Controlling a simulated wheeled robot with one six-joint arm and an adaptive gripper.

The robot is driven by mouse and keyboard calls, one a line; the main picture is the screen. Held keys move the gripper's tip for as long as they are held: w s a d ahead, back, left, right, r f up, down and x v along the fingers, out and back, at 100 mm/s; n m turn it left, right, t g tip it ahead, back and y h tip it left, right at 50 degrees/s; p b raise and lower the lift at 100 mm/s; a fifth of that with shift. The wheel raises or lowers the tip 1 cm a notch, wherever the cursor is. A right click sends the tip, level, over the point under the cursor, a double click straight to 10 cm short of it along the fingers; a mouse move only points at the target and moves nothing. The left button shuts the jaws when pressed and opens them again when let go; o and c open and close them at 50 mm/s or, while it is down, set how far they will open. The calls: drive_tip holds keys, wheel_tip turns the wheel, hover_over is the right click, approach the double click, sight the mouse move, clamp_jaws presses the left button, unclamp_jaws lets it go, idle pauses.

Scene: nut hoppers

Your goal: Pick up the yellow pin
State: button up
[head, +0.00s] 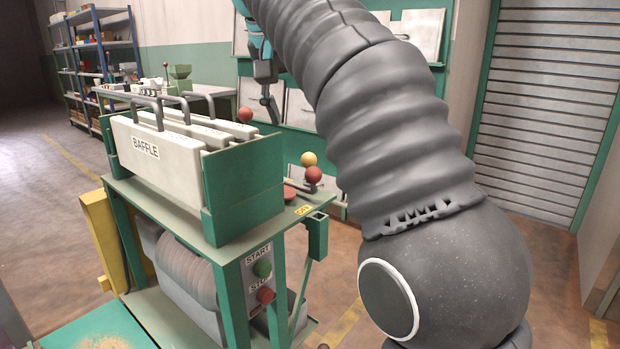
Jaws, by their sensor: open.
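A yellow ball-shaped knob (309,159), which looks like the head of the yellow pin, shows at the right end of the green machine, just above and behind a red ball (313,174). Its shaft is not clearly visible. My gripper (267,98) hangs from my grey arm near the top middle, fingers downward and seemingly empty. In the picture it is above and left of the yellow knob, apart from it. Its far finger is hard to make out.
White baffle plates (160,150) with grey handles stand in the green hopper box (245,188), left of the knob. A red ball (245,114) shows just below and left of my gripper. Start and stop buttons (263,280) face front. My arm covers much of the right side.

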sight(307, 154)
drive_tip(key=b+x, duration=0.2)
drive_tip(key=x, duration=0.5)
drive_tip(key=shift+f+b, duration=0.1)
drive_tip(key=shift+b, duration=0.25)
drive_tip(key=shift+w+b+x, duration=0.15)
drive_tip(key=shift+b+x, duration=0.35)
drive_tip(key=shift+x, duration=0.9)
drive_tip(key=shift+w+b+x, duration=0.2)
drive_tip(key=shift+b+x, duration=0.3)
drive_tip(key=shift+x, duration=0.95)
drive_tip(key=shift+a, duration=0.2)
clamp_jaws()
